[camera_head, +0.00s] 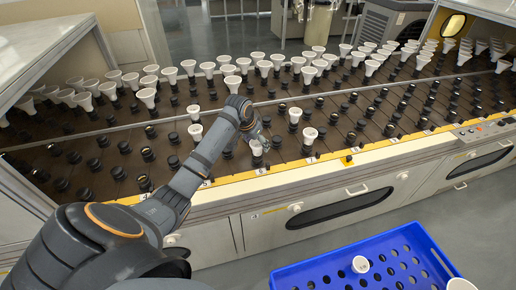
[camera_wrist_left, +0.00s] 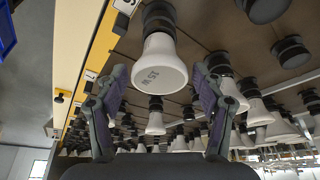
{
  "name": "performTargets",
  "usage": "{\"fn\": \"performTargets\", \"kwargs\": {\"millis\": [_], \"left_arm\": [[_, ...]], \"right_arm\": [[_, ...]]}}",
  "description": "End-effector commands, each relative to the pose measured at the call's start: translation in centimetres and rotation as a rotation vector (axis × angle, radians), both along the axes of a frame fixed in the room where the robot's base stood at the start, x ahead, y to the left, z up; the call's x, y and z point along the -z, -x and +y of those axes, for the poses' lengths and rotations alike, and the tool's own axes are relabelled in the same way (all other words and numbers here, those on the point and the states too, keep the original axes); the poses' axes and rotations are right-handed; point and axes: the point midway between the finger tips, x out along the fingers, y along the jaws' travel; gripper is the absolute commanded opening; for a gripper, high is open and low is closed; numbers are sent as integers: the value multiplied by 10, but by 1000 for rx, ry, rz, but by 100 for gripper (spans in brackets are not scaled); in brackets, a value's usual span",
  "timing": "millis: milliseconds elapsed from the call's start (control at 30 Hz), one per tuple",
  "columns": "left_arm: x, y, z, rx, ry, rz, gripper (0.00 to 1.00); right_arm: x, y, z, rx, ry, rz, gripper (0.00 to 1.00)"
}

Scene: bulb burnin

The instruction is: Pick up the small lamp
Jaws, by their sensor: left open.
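My left gripper (camera_head: 264,138) is at the front rows of the rack, beside a white lamp (camera_head: 256,148) standing in a dark socket. In the left wrist view the open fingers (camera_wrist_left: 160,85) flank a white lamp (camera_wrist_left: 160,68) with a marked face, its neck in a black socket (camera_wrist_left: 159,16). There are visible gaps between both fingers and the lamp, so it is not gripped. The gripper and forearm partly cover this spot in the head view. My right gripper is not in view.
Other white lamps (camera_head: 230,82) stand in rows across the brown rack (camera_head: 215,185), among many empty black sockets. Lamps (camera_head: 309,134) stand to the right of my gripper. A blue perforated crate (camera_head: 300,270) at lower right holds a white lamp (camera_head: 360,264).

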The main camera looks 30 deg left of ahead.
Motion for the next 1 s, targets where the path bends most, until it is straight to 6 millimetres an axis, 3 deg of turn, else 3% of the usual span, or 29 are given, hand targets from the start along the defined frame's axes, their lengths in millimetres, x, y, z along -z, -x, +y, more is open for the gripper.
{"fn": "performTargets", "kwargs": {"millis": [133, 233, 433, 700, 1000], "left_arm": [[5, -2, 0, 0, 0, 0, 69], [20, -7, -1, 0, 2, 2, 69], [46, -19, -1, 0, 0, 0, 69], [50, -20, -1, 1, -1, -1, 67], [50, -20, -1, 1, -1, -1, 27]], "right_arm": [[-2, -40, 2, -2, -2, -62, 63], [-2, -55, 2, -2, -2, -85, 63], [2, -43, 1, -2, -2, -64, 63], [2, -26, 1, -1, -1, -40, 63], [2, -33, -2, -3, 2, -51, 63]]}}
